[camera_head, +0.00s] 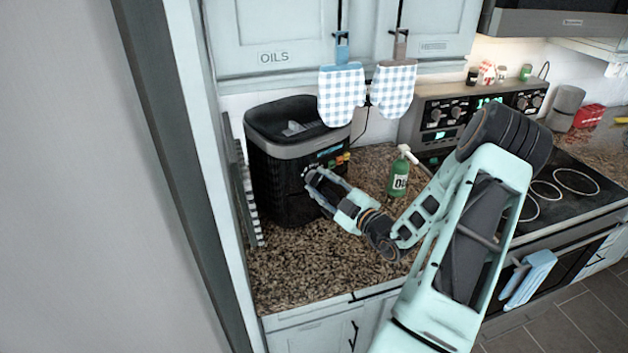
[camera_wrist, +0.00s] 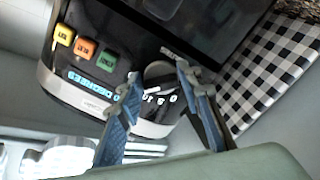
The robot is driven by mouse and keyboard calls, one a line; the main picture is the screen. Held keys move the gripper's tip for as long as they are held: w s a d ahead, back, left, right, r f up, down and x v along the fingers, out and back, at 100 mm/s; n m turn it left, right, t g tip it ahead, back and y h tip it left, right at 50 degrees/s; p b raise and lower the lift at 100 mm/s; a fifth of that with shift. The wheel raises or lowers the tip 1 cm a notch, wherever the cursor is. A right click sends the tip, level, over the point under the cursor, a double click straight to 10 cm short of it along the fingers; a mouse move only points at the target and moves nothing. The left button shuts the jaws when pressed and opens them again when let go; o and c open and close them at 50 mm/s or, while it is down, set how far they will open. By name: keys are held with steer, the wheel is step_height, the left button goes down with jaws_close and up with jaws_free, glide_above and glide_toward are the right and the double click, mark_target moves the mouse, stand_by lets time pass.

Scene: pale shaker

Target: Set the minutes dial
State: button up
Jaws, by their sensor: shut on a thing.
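A black appliance with a grey band (camera_head: 290,165) stands on the counter at the left, its control panel facing right. My gripper (camera_head: 312,180) is at the front of that panel. In the wrist view the panel (camera_wrist: 85,65) shows yellow, orange and green buttons and a lit blue display. The fingers are shut on the dial, one on each side.
A green spray bottle (camera_head: 398,175) stands on the counter right of my gripper. A stove with a control panel (camera_head: 470,115) is farther right. Two checkered mitts (camera_head: 341,92) hang above. The granite counter (camera_head: 300,270) in front is clear.

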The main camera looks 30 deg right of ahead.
steer(key=shift+a+f+m, duration=0.1)
steer(key=shift+m, duration=1.6)
steer(key=o, duration=1)
